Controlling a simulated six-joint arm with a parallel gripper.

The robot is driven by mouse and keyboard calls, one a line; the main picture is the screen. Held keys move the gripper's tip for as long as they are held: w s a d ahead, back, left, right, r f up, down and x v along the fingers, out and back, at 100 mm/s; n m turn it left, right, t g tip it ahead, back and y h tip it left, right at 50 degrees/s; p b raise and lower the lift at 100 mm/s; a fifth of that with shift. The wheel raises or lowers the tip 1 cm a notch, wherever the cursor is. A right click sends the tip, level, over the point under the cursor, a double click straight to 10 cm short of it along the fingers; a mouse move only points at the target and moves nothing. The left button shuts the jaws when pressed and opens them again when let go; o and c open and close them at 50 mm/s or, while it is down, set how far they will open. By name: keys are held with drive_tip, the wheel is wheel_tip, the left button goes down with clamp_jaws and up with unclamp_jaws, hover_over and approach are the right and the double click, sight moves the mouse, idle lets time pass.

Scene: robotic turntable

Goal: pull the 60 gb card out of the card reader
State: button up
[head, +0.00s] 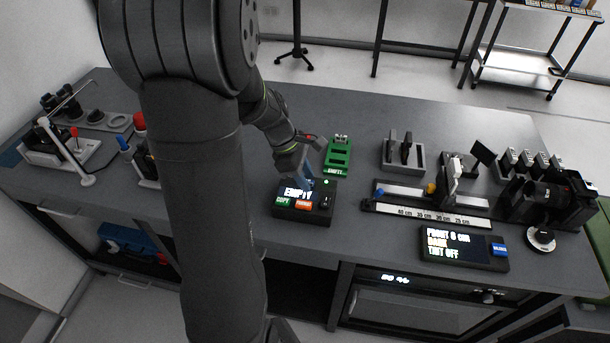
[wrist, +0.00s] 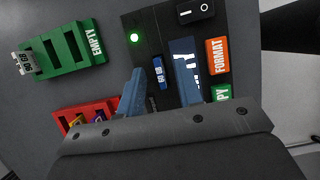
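The card reader (head: 290,211) is a black box with a lit screen that appears to read EMPTY. It also shows in the wrist view (wrist: 146,52) with a green light. A small blue card (wrist: 159,72) with white lettering stands in the reader's slot; its label is too small to read surely. My gripper (wrist: 160,58) is open over the reader, with one blue finger on each side of the card and a gap to it. In the head view my gripper (head: 304,168) hides the slot and part of the screen.
A green holder (head: 338,156) marked EMPTY stands behind the reader, with a grey card (wrist: 26,64) at its end. A red holder (wrist: 63,117) has purple and yellow cards. An optical rail (head: 410,192) and a display box (head: 465,249) stand to the right.

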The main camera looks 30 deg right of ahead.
drive_tip(key=shift+c, duration=0.2)
clamp_jaws()
drive_tip(key=shift+r, duration=0.15)
drive_tip(key=shift+r, duration=2.35)
drive_tip(key=shift+d, duration=0.1)
